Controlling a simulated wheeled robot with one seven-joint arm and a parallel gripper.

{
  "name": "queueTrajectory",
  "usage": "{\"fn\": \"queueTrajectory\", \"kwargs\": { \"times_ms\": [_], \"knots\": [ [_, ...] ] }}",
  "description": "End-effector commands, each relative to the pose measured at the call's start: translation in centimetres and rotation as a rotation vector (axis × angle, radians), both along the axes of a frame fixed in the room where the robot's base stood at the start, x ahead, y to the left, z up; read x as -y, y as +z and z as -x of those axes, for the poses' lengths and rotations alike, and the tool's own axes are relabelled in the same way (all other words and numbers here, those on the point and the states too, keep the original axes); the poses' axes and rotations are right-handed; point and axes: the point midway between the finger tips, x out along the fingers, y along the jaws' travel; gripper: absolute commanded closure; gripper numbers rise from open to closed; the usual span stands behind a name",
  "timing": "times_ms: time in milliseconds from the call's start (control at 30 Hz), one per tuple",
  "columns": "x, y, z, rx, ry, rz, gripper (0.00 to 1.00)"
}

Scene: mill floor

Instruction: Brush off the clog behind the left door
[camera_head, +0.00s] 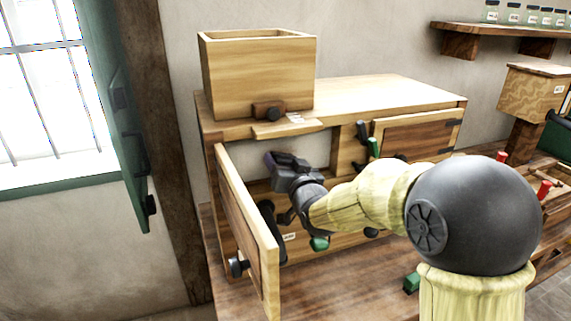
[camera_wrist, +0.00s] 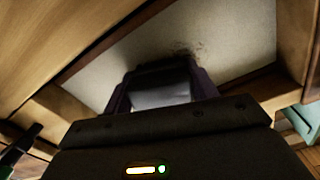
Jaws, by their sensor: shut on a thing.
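The left door (camera_head: 246,225) of the wooden cabinet (camera_head: 400,95) stands swung open toward me. My gripper (camera_head: 283,163) reaches into the opening behind it. In the wrist view my gripper (camera_wrist: 160,92) is shut on a dark thing with a pale grey face, seemingly the brush (camera_wrist: 160,72); its shape is mostly hidden by the fingers. A faint patch of dark specks, seemingly the clog (camera_wrist: 187,51), marks a pale panel (camera_wrist: 235,40) just beyond the held thing. I cannot tell whether they touch. In the head view the clog cannot be made out.
A wooden hopper box (camera_head: 258,78) stands on the cabinet top. The right door (camera_head: 418,138) is shut, with green and dark handles near it. The open door and wooden framing closely border my gripper. A green window shutter (camera_head: 115,110) hangs at left.

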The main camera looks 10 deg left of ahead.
Motion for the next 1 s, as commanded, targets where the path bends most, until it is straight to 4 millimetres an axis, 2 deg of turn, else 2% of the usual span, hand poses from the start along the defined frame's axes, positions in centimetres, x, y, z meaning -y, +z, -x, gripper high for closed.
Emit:
{"fn": "queueTrajectory", "kwargs": {
  "times_ms": [400,767,1000],
  "knots": [
    [-2.6,-0.1,1.7,0.002,0.003,-0.001,0.6],
    [-2.7,0.0,1.9,0.001,0.002,0.0,0.6],
    [-3.9,-0.1,2.5,-0.001,0.003,-0.001,0.6]
  ]
}}
